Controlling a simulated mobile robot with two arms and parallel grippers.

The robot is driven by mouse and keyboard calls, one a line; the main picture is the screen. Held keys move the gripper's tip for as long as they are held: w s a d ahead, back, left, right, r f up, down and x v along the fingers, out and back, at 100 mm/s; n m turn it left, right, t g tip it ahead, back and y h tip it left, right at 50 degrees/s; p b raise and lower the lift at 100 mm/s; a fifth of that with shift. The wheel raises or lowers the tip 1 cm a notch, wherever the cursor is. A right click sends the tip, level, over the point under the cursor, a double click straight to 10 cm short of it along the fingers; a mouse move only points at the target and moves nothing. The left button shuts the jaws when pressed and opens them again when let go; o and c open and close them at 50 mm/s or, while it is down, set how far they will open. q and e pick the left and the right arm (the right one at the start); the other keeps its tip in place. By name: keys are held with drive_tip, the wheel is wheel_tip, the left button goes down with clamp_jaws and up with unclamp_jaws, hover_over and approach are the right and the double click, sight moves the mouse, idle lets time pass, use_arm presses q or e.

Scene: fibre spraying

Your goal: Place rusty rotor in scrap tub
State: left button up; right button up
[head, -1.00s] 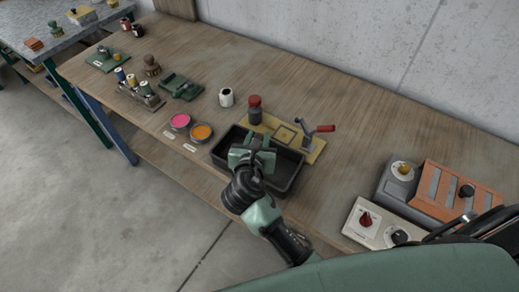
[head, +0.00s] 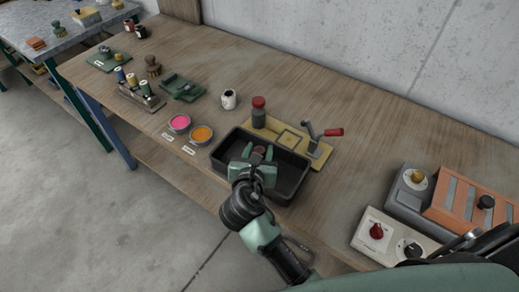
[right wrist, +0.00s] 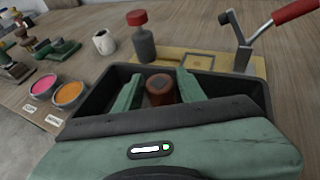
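The rusty rotor (right wrist: 160,89) is a small reddish-brown cylinder, seen in the right wrist view inside the outline of the black scrap tub (right wrist: 258,92). In the head view the rotor (head: 259,149) shows only partly, between the fingertips. The tub (head: 290,188) is a shallow rectangular tray near the table's front edge. My right gripper (head: 259,153) is over the tub with its green fingers spread on both sides of the rotor. In the right wrist view the fingers (right wrist: 160,90) look apart from it. My left gripper is not in view.
A yellow board with a red-handled lever (head: 322,134) and a red-capped bottle (head: 259,112) stand right behind the tub. Pink (head: 179,122) and orange (head: 202,134) pots and a white cup (head: 229,99) are to the left. Control boxes (head: 395,234) stand at the right.

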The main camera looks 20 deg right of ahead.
drive_tip(key=shift+o, duration=0.2)
drive_tip(key=shift+r, duration=0.2)
drive_tip(key=p+v, duration=0.8)
drive_tip(key=v, duration=0.3)
drive_tip(key=shift+s+a, duration=0.2)
drive_tip(key=shift+s, duration=0.15)
